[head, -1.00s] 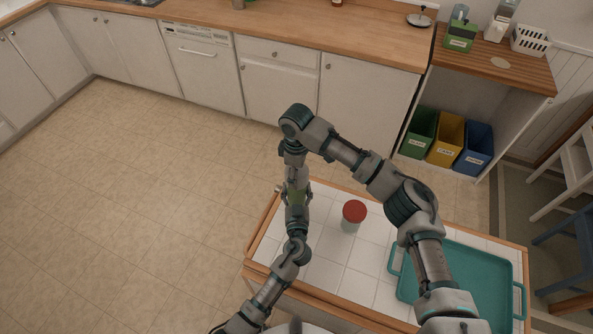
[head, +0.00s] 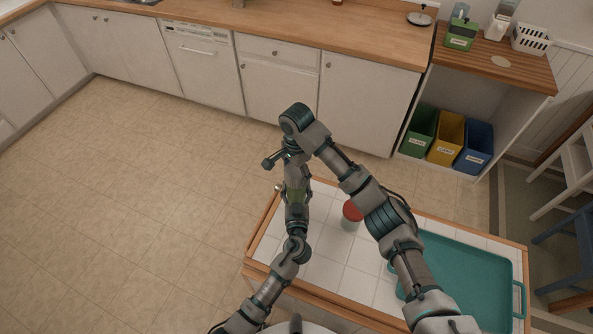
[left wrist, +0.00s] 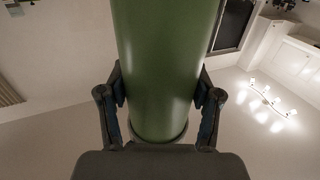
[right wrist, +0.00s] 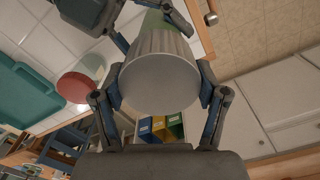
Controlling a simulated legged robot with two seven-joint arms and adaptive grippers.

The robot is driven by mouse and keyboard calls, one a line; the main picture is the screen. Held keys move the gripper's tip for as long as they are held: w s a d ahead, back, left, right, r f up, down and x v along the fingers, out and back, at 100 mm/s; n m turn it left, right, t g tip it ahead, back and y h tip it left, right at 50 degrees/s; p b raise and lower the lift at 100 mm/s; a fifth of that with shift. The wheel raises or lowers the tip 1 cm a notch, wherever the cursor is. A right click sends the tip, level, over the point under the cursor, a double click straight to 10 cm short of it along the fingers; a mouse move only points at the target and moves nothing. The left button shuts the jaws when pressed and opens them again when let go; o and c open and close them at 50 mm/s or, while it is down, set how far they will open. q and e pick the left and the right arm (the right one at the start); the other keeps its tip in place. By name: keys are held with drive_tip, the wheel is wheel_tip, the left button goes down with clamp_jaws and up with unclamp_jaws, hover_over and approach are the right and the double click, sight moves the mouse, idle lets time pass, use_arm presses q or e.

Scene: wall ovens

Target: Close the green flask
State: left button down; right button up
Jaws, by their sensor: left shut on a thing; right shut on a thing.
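The green flask (left wrist: 165,60) stands between the fingers of my left gripper (left wrist: 160,105), which is shut on it. In the head view the flask (head: 297,197) is a small green patch above the tiled cart, partly covered by my arms. My right gripper (right wrist: 160,95) is shut on a grey ribbed lid (right wrist: 160,80). Part of the green flask shows just beyond the lid in the right wrist view (right wrist: 158,22). In the head view my right gripper (head: 291,158) is directly above the flask. Whether the lid is fully seated is hidden.
A jar with a red lid (head: 352,211) stands on the white-tiled cart (head: 330,255), close beside my right forearm. A teal tray (head: 465,275) lies at the cart's right side. Counters and cabinets are farther back. The floor to the left is clear.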

drive_tip(key=m, duration=0.5)
drive_tip(key=shift+w+m, duration=0.15)
drive_tip(key=shift+m, duration=0.25)
drive_tip(key=m, duration=0.4)
drive_tip(key=shift+d+m, duration=0.1)
drive_tip(key=shift+m, duration=0.3)
drive_tip(key=o, duration=0.7)
drive_tip(key=shift+o, duration=1.4)
drive_tip(key=shift+r, duration=0.1)
wheel_tip(320, 180, up, 12)
drive_tip(key=shift+d, duration=0.1)
